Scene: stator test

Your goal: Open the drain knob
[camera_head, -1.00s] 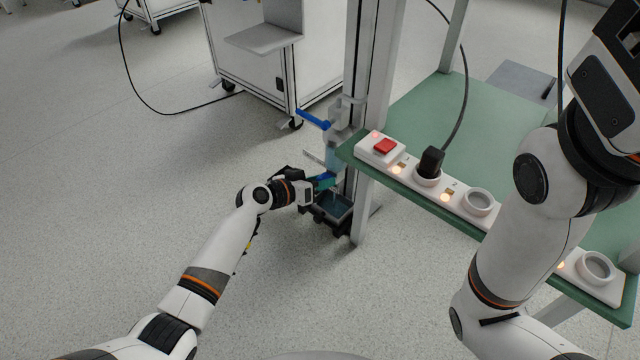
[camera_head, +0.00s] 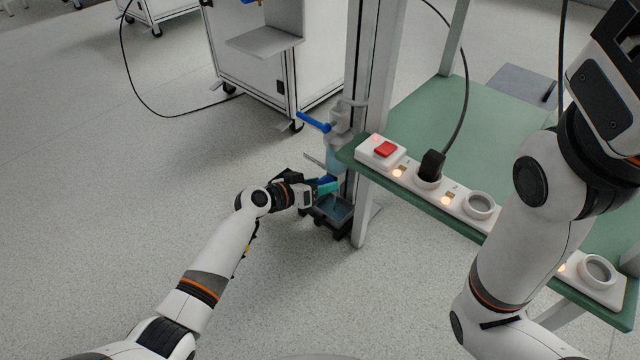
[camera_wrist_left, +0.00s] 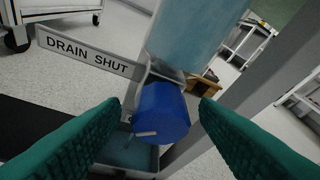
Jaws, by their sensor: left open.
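The blue drain knob (camera_wrist_left: 163,112) sits below a clear cylinder of light blue liquid (camera_wrist_left: 190,38) in the left wrist view. A plate (camera_wrist_left: 88,52) beside it reads "DRAIN SHUT". My left gripper (camera_wrist_left: 160,107) is open, with one teal finger on each side of the knob; I cannot tell whether either touches it. In the head view my left gripper (camera_head: 326,187) is low beside the post and largely covers the knob. A black tray (camera_head: 343,230) with bluish liquid is under it. My right arm rises at the right; its fingers are not visible.
A blue-handled valve (camera_head: 313,121) is above the gripper near the metal post (camera_head: 359,140). A green table (camera_head: 420,110) with a socket strip (camera_head: 455,207) and black plug (camera_head: 431,164) stands to the right. Open floor (camera_head: 100,200) lies at left.

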